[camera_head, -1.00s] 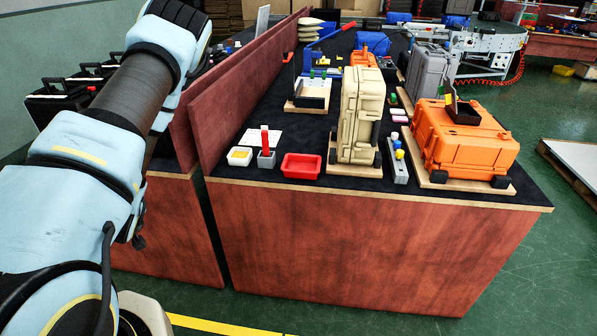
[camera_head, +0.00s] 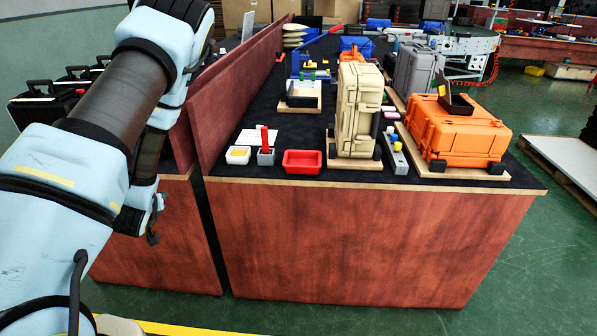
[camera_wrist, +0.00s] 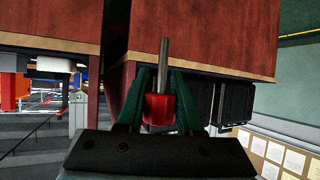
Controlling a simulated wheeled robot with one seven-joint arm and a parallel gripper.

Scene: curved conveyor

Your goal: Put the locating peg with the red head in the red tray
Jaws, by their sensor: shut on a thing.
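The locating peg's red head (camera_wrist: 158,109) is between the green fingers of my gripper (camera_wrist: 159,100) in the wrist view, with its grey metal shaft (camera_wrist: 164,65) pointing up in the picture. My gripper is shut on it. The red tray (camera_head: 303,162) sits near the front edge of the dark table in the head view, and its visible inside looks empty. My gripper fingers and the peg cannot be made out in the head view, where my arm fills the left side. The held peg is well apart from the tray.
A white tray with yellow content (camera_head: 238,155) and a grey block with a red upright piece (camera_head: 265,150) stand left of the red tray. A tall beige case (camera_head: 358,110) stands close right, an orange case (camera_head: 458,132) beyond. A wooden partition (camera_head: 238,90) borders the table's left.

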